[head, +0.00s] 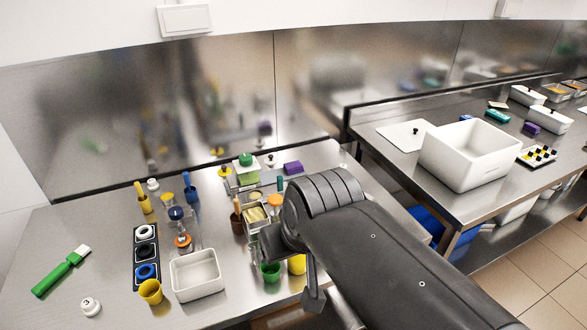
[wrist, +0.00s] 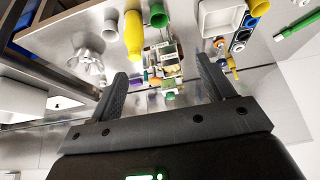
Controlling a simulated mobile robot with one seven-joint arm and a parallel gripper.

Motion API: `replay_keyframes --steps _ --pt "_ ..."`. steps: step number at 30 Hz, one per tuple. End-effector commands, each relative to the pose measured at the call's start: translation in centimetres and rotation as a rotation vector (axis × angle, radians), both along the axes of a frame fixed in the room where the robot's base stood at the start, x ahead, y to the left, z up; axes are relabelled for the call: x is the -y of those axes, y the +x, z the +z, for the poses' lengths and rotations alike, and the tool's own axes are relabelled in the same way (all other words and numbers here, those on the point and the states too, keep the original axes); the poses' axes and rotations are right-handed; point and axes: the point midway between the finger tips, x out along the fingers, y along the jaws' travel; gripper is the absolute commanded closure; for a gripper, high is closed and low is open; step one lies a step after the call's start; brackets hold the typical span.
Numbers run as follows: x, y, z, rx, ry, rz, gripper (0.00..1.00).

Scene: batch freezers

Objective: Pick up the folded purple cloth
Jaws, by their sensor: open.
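A small purple piece that looks like the folded cloth (head: 293,168) lies toward the back of the left steel table, near the wall panel. In the wrist view a small purple patch (wrist: 155,82) shows between the fingers and beyond them, close to the other small items. My gripper (wrist: 160,75) is open with nothing between its fingers. It hangs over the front right of the left table, apart from the purple piece. In the head view my arm hides much of the gripper and the table beneath it.
A white bin (head: 196,276) stands to the left. Another purple block (head: 531,128) lies on the right table beside a large white tub (head: 470,153).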

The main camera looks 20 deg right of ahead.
Motion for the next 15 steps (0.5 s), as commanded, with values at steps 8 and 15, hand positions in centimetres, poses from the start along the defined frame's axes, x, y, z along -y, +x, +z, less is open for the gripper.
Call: replay_keyframes --steps 8,15 --pt "0.00 0.00 0.00 0.000 0.000 0.000 0.06" --pt "0.05 0.41 0.23 0.000 -0.001 0.000 0.06"
